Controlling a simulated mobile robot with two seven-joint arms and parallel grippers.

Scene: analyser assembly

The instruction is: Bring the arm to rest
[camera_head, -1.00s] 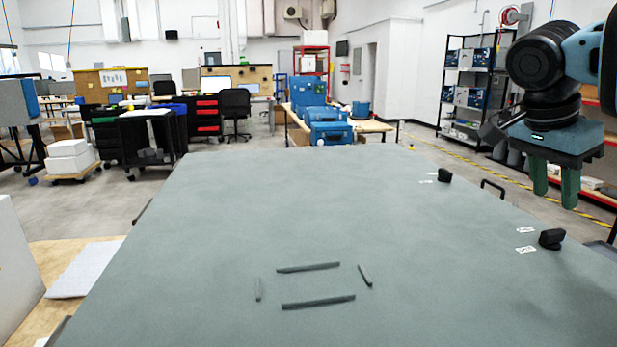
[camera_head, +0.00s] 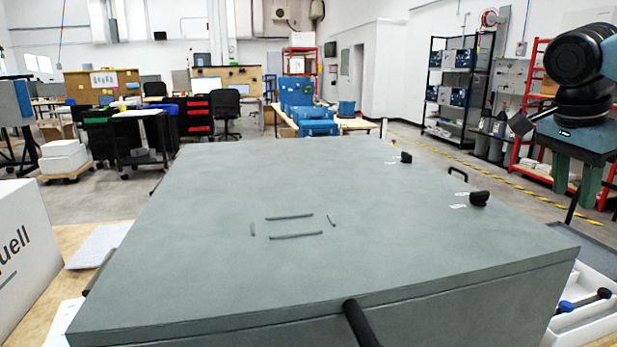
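My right arm comes in at the upper right. My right gripper (camera_head: 575,180) hangs down there with two green fingers apart and nothing visible between them. It is right of the large grey-green analyser cover (camera_head: 300,180) and apart from it. My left arm and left gripper do not show. The cover has short raised strips around a rectangle on top and two black knobs near its right edge, one of them the nearer knob (camera_head: 479,198). A black handle (camera_head: 360,325) sticks out at its front.
A white tray (camera_head: 605,325) with blue-and-black tools lies at the lower right. A white box (camera_head: 22,250) stands at the left on a wooden table (camera_head: 80,238). Shelves (camera_head: 460,90), blue machines (camera_head: 315,120) and desks stand farther back.

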